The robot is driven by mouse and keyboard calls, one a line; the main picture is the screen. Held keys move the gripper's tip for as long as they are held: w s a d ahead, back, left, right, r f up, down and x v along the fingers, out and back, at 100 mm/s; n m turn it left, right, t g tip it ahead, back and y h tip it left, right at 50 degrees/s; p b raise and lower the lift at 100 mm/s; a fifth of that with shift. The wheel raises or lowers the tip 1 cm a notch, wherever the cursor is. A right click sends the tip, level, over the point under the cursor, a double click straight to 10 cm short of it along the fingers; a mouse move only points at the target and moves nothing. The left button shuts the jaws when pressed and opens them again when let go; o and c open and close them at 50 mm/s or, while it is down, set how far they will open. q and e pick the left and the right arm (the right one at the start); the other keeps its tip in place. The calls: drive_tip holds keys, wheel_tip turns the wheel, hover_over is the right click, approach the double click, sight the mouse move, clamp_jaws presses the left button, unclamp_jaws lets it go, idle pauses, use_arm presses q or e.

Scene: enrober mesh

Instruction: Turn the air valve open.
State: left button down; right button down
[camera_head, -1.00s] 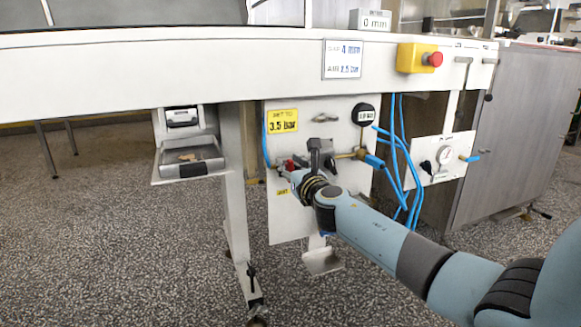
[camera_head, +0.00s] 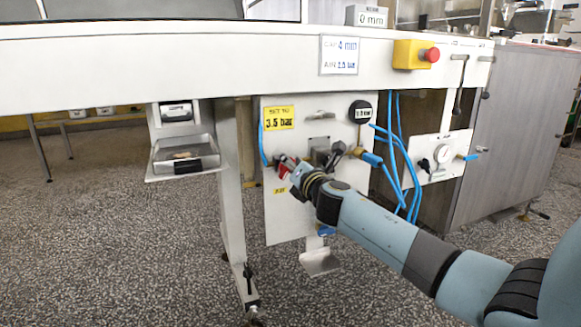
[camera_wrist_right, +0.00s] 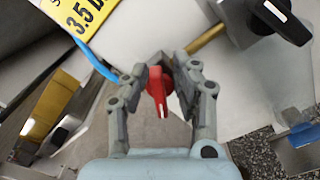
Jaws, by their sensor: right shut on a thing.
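The air valve's red handle (camera_head: 286,168) is at the left side of the white panel (camera_head: 290,215) under the machine. It also shows in the right wrist view (camera_wrist_right: 157,90), pointing down the picture. My right gripper (camera_head: 294,172) reaches it from the right. In the right wrist view the gripper's two fingers (camera_wrist_right: 160,68) are closed around the red handle, one on each side. The handle's root is partly hidden by the fingertips. My left gripper is not in view.
A yellow 3.5 bar label (camera_head: 280,118) and a round black gauge (camera_head: 360,111) are on the panel. A black knob (camera_wrist_right: 282,18) is close to the gripper. Blue hoses (camera_head: 400,150) hang at the right. A tray (camera_head: 184,157) is at the left.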

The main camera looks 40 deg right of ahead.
drive_tip(key=shift+f+m, duration=0.35)
drive_tip(key=shift+m, duration=0.35)
drive_tip(key=shift+s+m+b, duration=0.1)
drive_tip(key=shift+m+b, duration=0.4)
drive_tip(key=shift+m, duration=0.2)
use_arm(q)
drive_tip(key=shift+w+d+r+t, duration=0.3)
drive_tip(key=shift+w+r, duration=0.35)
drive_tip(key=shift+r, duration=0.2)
use_arm(e)
drive_tip(key=shift+f, duration=0.1)
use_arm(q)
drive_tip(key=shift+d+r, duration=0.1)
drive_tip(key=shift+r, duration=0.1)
use_arm(e)
drive_tip(key=shift+m, duration=0.4)
